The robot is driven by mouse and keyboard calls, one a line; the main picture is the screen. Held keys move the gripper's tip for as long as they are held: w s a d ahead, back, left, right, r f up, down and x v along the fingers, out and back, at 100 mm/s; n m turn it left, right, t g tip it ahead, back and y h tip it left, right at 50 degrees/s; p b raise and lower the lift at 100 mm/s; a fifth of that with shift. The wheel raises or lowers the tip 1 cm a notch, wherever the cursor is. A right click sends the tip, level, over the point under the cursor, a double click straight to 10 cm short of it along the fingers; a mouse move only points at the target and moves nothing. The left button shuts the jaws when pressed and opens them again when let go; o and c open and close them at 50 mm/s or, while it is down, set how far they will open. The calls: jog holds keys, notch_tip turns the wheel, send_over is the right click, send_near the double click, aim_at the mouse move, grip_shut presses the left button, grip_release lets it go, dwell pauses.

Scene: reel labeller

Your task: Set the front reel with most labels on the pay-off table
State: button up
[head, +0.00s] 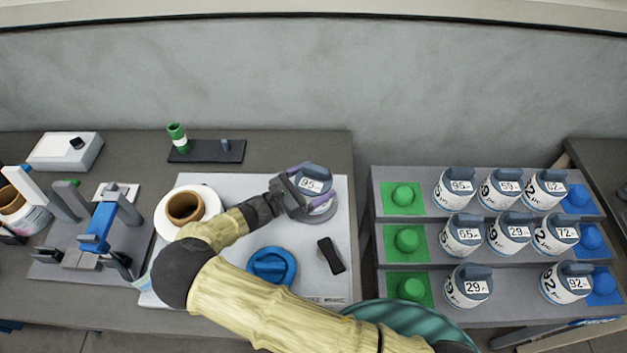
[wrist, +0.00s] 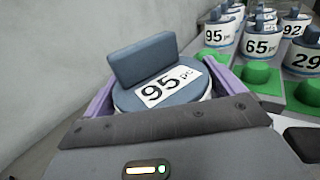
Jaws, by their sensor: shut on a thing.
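My gripper (head: 306,190) is shut on a reel (head: 313,178) with a blue-grey top, an upright grip block and a white label reading 95. In the wrist view the same reel (wrist: 160,88) sits between my purple fingers, its label reading "95 pc". In the head view it is over the right part of a pale mat, above a round grey disc (head: 322,213), probably the pay-off table. I cannot tell whether they touch. In the rack's front row, a 29 reel (head: 467,287) and a 92 reel (head: 565,284) stand with a space between them.
The stepped rack (head: 515,308) holds several reels in its rear rows, green knobs at left and blue knobs at right. On the mat are a brown-cored roll (head: 185,207), a blue disc (head: 272,266) and a dark bar (head: 331,255). A blue-armed device (head: 97,228) stands left.

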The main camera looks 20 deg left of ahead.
jog(key=shift+s+a+f, duration=0.1)
jog(key=shift+s+f, duration=0.1)
jog(key=shift+f, duration=0.05)
jog(key=o, duration=0.7)
jog(key=shift+w, duration=0.1)
jog(key=shift+o, duration=0.2)
jog(key=shift+b+v, duration=0.35)
jog(key=shift+v, duration=2.05)
jog(key=b+v, duration=0.1)
jog(key=v, duration=0.5)
jog(key=shift+s+d+r, duration=0.3)
jog(key=shift+s+r, duration=0.05)
jog(key=shift+s, duration=0.05)
jog(key=shift+w+r, duration=0.1)
jog(key=shift+r, duration=0.1)
